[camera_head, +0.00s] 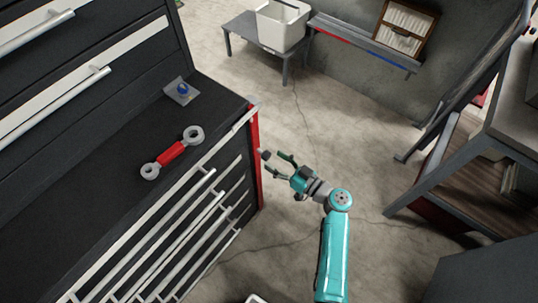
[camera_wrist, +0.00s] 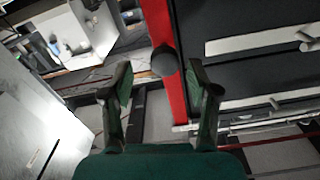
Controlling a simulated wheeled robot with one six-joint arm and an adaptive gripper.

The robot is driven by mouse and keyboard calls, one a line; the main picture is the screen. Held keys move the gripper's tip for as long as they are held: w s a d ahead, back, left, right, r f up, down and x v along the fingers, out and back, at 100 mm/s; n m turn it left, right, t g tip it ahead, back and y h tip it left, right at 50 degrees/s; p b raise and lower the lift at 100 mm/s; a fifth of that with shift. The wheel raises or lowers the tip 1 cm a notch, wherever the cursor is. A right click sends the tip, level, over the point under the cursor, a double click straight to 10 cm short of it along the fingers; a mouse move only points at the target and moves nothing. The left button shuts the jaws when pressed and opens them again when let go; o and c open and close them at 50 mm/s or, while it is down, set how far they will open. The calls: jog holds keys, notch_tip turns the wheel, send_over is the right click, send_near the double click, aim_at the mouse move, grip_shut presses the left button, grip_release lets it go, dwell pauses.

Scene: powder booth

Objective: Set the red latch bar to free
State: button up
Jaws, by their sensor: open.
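The red latch bar (camera_head: 255,140) runs upright along the front corner of the dark drawer cabinet. In the wrist view it is a red strip (camera_wrist: 156,22) beside the drawer fronts. A dark round knob (camera_head: 265,154) sticks out from the bar. It also shows in the wrist view (camera_wrist: 164,61), ahead of and between my fingertips. My gripper (camera_head: 277,165) is open and empty, just right of the bar in the head view. Its two green fingers (camera_wrist: 160,80) stand apart on either side of the knob. Whether they touch it, I cannot tell.
A red-handled wrench (camera_head: 172,153) and a small grey piece with a blue knob (camera_head: 183,90) lie on the cabinet top. Drawer handles (camera_head: 190,225) stick out from its front. A white bin (camera_head: 283,24) stands on a grey table behind. Open floor (camera_head: 340,130) lies right of the cabinet.

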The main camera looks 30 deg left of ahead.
jog(key=d, duration=0.8)
jog(key=shift+s, duration=0.3)
